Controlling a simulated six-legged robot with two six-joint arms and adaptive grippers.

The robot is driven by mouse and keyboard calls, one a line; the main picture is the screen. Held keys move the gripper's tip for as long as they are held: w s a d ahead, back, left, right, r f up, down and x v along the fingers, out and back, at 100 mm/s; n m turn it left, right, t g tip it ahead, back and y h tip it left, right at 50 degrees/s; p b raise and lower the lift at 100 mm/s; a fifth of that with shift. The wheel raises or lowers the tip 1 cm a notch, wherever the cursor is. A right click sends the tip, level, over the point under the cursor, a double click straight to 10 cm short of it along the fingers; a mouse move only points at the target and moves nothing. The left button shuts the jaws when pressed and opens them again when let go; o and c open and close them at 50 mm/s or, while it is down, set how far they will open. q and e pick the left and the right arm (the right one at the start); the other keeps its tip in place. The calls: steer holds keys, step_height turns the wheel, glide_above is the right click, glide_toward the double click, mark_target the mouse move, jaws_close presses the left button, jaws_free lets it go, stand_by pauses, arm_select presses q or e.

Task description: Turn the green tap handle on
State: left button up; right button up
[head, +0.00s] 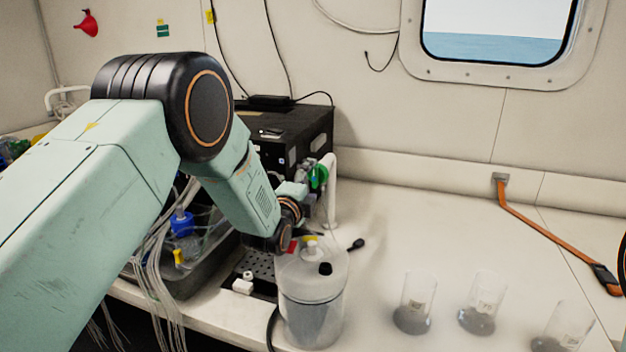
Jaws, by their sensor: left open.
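The green tap handle (319,177) shows at the right front of a black box-shaped machine, beside a white upright pipe (331,190). My left arm reaches in from the left, across the machine's front. My left gripper (309,196) is open, close in front of and just below the green handle. Its fingers are small and partly overlap the handle's surroundings, so I cannot tell whether they touch it. My right gripper is not in view.
A clear lidded container (312,305) stands just below my left wrist. Several clear beakers, one here (414,303), stand at the right front. A black machine (300,125) stands behind my arm. An orange strap (545,235) lies at the right.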

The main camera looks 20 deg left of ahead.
arm_select(q)
steer(key=shift+w+d+r, duration=0.1)
steer(key=shift+w+d, duration=0.2)
steer(key=shift+w, duration=0.2)
steer(key=shift+w+a, duration=0.2)
steer(key=shift+a, duration=0.05)
steer(key=shift+d, duration=0.2)
steer(key=c, duration=1.2)
steer(key=shift+o, duration=0.2)
